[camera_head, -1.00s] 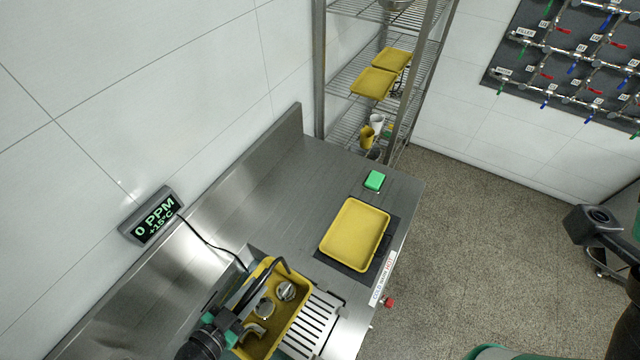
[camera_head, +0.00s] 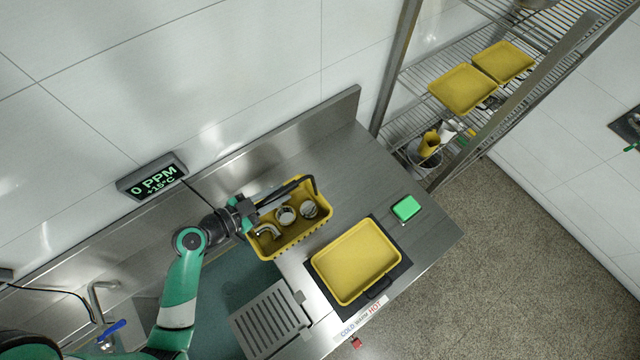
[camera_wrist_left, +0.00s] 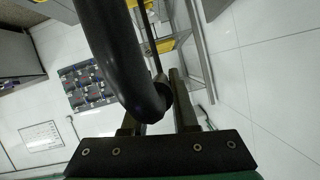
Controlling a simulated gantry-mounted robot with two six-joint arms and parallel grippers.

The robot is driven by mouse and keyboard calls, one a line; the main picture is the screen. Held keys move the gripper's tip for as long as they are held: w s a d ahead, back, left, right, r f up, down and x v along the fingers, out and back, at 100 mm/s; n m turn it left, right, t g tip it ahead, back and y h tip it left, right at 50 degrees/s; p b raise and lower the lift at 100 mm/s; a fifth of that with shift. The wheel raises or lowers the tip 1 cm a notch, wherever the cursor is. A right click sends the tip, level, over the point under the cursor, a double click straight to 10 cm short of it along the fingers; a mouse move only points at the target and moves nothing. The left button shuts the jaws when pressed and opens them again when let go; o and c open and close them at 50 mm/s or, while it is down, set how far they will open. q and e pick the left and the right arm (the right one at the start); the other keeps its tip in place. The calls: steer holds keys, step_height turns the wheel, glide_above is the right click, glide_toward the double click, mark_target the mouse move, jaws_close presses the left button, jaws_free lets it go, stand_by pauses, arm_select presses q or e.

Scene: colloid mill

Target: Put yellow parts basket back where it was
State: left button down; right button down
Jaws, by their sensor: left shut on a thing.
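The yellow parts basket (camera_head: 290,238) is in the head view, at the middle of the steel counter, with several metal parts inside and a dark handle (camera_head: 284,192) over it. My left gripper (camera_head: 250,210) is at the left end of the basket, shut on its handle. In the left wrist view the thick black handle (camera_wrist_left: 125,60) fills the space at the fingers (camera_wrist_left: 158,110). Whether the basket's bottom touches the counter cannot be told. My right gripper is not in view.
A yellow tray (camera_head: 355,262) lies on a black mat in front right of the basket. A green block (camera_head: 405,208) sits behind it. A slotted steel grate (camera_head: 270,318) is near the front. A wire shelf (camera_head: 470,60) with yellow trays stands at the right. Counter between basket and wall is clear.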

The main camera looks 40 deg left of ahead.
arm_select(q)
steer(key=shift+f+b, duration=0.1)
steer(key=shift+b, duration=0.2)
steer(key=w+f+b, duration=0.3)
steer(key=w+b, duration=0.1)
steer(key=w+a+f+b, duration=0.1)
steer(key=w+f+b, duration=0.1)
steer(key=w+b, duration=0.2)
steer(key=w+a+f+b, duration=0.1)
steer(key=w+f+b, duration=0.2)
steer(key=w+b, duration=0.1)
steer(key=shift+w+a+f, duration=0.25)
steer(key=shift+w+f, duration=0.1)
steer(key=shift+w, duration=0.1)
steer(key=shift+w+f, duration=0.2)
steer(key=shift+w+a+f, duration=0.1)
steer(key=shift+w+f, duration=0.1)
steer(key=shift+f, duration=1.55)
